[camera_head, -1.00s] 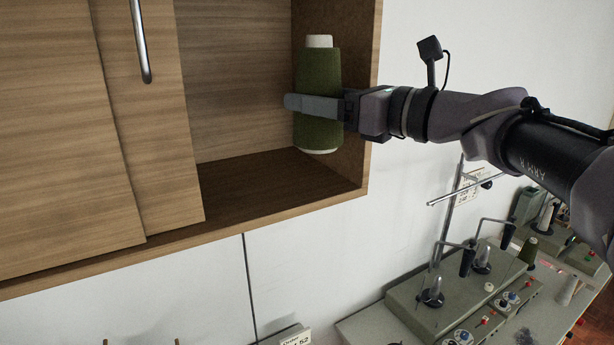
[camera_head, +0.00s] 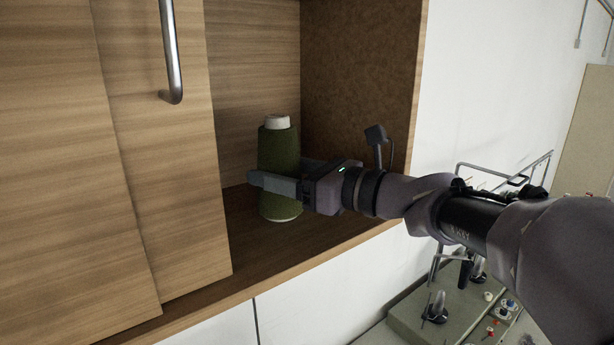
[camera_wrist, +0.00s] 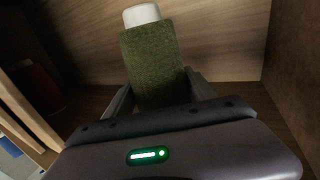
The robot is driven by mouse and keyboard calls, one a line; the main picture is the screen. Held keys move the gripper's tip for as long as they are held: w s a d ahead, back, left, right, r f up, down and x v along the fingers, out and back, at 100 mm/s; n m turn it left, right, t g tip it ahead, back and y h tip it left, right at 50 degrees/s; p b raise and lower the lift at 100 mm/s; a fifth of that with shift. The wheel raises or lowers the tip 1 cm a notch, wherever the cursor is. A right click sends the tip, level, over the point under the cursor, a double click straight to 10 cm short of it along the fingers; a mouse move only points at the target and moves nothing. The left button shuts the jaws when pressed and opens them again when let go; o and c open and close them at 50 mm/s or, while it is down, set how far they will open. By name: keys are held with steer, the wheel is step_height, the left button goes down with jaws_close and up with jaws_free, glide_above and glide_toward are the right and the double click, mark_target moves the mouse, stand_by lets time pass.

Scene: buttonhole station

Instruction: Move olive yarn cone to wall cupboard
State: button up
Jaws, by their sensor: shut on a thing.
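The olive yarn cone (camera_head: 279,150) is upright inside the open part of the wooden wall cupboard (camera_head: 360,95). Its white top and a thin white base rim show. My gripper (camera_head: 272,182) is shut on the cone around its lower half, reaching in from the right. The base is at or just above the cupboard floor (camera_head: 240,245); I cannot tell whether it touches. In the wrist view the cone (camera_wrist: 154,62) stands between the two fingers (camera_wrist: 160,100), tilted in the picture, its lower end hidden by my gripper.
Sliding doors (camera_head: 165,220) with a metal handle (camera_head: 171,60) cover the left of the cupboard. A dark reddish object (camera_wrist: 36,88) shows at left in the wrist view. Sewing equipment (camera_head: 435,310) stands below right.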

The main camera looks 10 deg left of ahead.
steer(key=shift+a+f, duration=0.1)
steer(key=shift+f, duration=0.2)
steer(key=o, duration=1.5)
steer(key=b+v, duration=0.1)
steer(key=v, duration=0.5)
steer(key=b+v, duration=0.1)
steer(key=v, duration=0.5)
steer(key=shift+r, duration=0.25)
